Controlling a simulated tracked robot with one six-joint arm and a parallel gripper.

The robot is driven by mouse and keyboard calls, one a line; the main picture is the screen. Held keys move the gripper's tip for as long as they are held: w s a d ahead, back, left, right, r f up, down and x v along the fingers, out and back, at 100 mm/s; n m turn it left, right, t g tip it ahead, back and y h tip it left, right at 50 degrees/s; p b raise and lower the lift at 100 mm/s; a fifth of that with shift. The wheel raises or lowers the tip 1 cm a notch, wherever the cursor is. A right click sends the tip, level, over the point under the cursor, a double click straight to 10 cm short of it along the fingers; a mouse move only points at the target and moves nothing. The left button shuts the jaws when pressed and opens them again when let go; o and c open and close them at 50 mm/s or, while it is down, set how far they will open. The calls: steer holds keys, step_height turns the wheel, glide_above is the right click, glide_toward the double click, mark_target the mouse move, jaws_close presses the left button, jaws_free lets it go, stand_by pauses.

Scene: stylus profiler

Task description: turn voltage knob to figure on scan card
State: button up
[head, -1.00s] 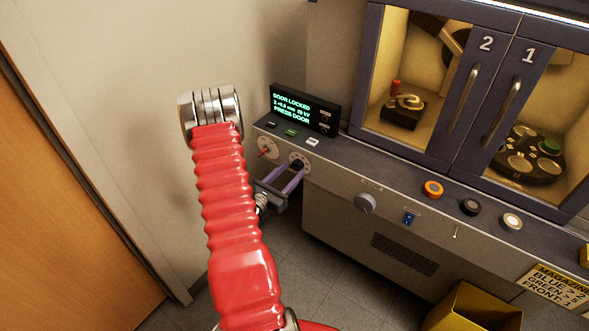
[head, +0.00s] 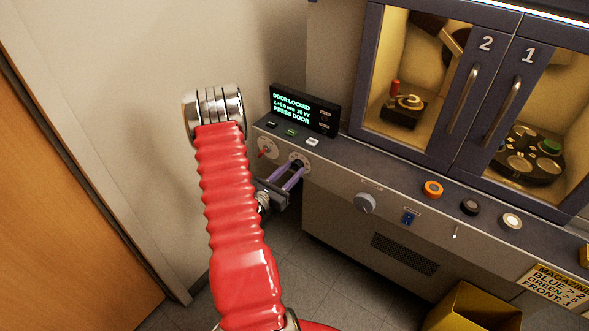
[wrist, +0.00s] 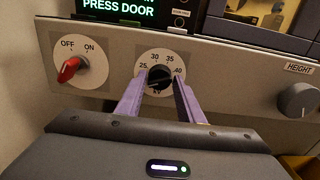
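The voltage knob (wrist: 159,78) is a small black knob on a white dial marked 25, 30, 35, 40 and kV in the wrist view. Its pointer is too small and shaded to read surely. In the head view my gripper (head: 293,172) reaches the same dial, partly behind my red arm. The display (head: 299,107) reads DOOR LOCKED and PRESS DOOR, with a small kV line between. I see no scan card.
A red OFF/ON switch (wrist: 69,69) is left of the dial, and a grey HEIGHT knob (wrist: 298,99) is right. Cabinet doors 2 (head: 420,90) and 1 (head: 535,120) are shut. A yellow bin (head: 475,310) stands below, near a magazine sign (head: 555,287).

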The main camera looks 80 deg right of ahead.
steer(key=c, duration=0.7)
steer(key=shift+m, duration=4.7)
steer(key=m, duration=0.8)
steer(key=shift+m, duration=0.3)
steer(key=o, duration=1.1)
steer(key=shift+o, duration=0.2)
steer(key=v, duration=0.8)
